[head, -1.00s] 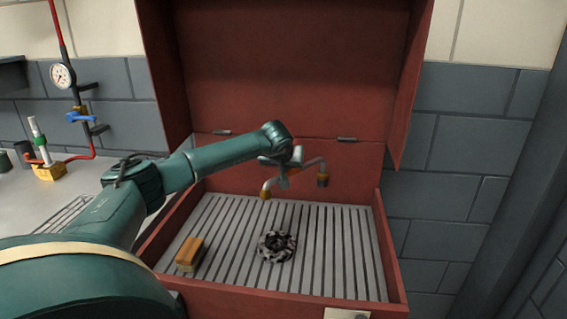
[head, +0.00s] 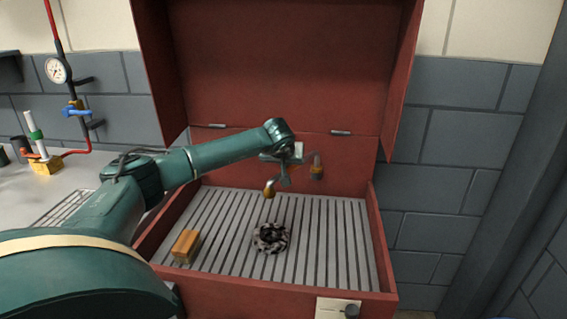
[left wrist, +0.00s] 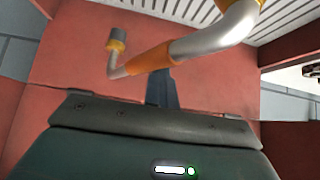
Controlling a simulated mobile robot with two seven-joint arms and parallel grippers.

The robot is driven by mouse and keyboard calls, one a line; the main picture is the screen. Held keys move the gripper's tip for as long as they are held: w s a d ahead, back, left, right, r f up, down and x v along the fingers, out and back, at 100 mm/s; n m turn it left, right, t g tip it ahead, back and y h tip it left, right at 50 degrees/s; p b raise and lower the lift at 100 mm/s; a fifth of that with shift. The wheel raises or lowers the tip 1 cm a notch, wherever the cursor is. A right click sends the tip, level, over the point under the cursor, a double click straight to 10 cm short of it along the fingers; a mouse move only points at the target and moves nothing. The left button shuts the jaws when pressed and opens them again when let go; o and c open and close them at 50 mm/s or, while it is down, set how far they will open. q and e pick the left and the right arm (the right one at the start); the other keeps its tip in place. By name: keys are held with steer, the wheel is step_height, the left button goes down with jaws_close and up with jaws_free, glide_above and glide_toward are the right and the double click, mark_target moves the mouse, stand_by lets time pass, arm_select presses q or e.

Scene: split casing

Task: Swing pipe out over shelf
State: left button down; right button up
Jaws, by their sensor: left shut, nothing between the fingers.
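A bent silver pipe (head: 278,179) with orange bands hangs above the slatted floor (head: 330,245) of an open red casing (head: 270,60). One orange end points down at left; the other end, with a dark cap, is at right. My left gripper (head: 284,182) is at the pipe's middle and shut with nothing held. In the left wrist view the pipe (left wrist: 205,43) runs across the top, and a dark finger (left wrist: 158,88) meets its orange band from below. I cannot tell whether they touch. How the pipe is supported is hidden. My right gripper is out of view.
An orange-brown block (head: 186,245) and a black-and-white ring-shaped part (head: 270,238) lie on the slats. The casing's side walls and raised lid enclose the space. At left is a grey counter (head: 70,182) with a gauge (head: 57,70) and red piping. The right slats are clear.

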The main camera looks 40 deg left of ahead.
arm_select(q)
steer(key=shift+d+f, duration=0.35)
steer(key=shift+d, duration=0.5)
steer(key=a+b+v, duration=0.1)
steer(key=v, duration=1.2)
steer(key=shift+a+r, duration=0.3)
steer(key=shift+r, duration=0.05)
